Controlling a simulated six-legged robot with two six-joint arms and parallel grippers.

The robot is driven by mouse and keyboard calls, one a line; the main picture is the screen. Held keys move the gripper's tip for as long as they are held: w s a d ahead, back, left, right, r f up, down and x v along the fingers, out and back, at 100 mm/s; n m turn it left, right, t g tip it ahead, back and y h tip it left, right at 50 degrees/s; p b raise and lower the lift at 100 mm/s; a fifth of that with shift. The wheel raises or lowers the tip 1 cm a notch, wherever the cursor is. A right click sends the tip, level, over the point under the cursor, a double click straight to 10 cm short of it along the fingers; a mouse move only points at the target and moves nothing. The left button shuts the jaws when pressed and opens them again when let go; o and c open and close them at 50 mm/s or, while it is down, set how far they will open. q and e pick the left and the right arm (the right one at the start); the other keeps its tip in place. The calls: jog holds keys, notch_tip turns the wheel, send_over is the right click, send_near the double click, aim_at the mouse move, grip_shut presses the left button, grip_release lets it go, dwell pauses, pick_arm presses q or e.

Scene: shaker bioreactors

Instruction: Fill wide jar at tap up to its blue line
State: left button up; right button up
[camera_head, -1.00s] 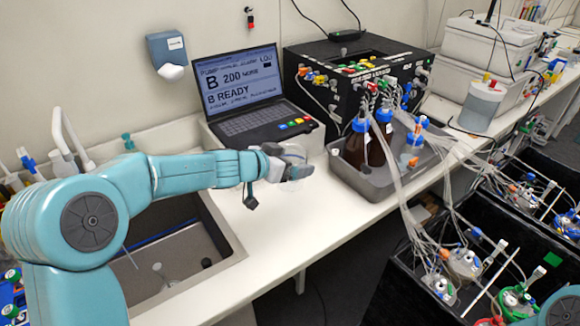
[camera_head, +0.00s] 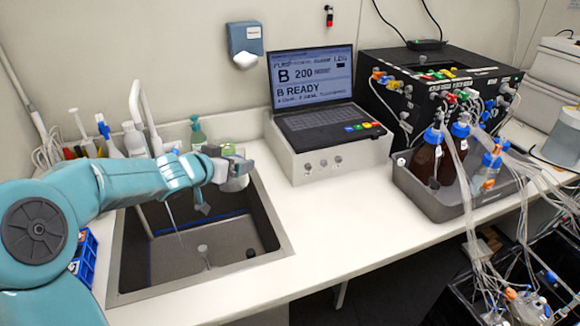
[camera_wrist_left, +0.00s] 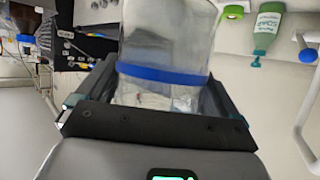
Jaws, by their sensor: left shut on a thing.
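My left gripper (camera_head: 224,170) is shut on the clear wide jar (camera_head: 236,182) and holds it above the far right part of the sink (camera_head: 270,232). In the left wrist view the jar (camera_wrist_left: 165,38) fills the middle between the fingers, with its blue line (camera_wrist_left: 162,75) across it. I see no clear water level in the jar. The curved white tap (camera_head: 146,118) rises behind the sink, left of the jar and apart from it. A white curved pipe also shows at the right of the left wrist view (camera_wrist_left: 303,118). My right gripper is out of view.
A soap bottle (camera_head: 197,132) and several other bottles stand behind the sink. The laptop (camera_head: 318,108) sits on a white box to the right. A grey tray (camera_head: 436,204) with brown bottles is farther right. The counter between sink and tray is clear.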

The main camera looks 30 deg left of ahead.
pick_arm(q)
jog(key=s+a+f+n+g+y+b, duration=0.2)
jog(key=s+a+n+y+b, duration=0.25)
jog(key=s+a, duration=0.9)
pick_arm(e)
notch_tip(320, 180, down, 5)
pick_arm(q)
jog(key=w+a+p, duration=0.8)
jog(key=a+p, duration=0.5)
jog(key=a, duration=0.1)
jog(key=shift+w, duration=0.35)
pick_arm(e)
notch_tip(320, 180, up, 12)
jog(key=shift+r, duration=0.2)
pick_arm(q)
jog(key=shift+f, duration=0.2)
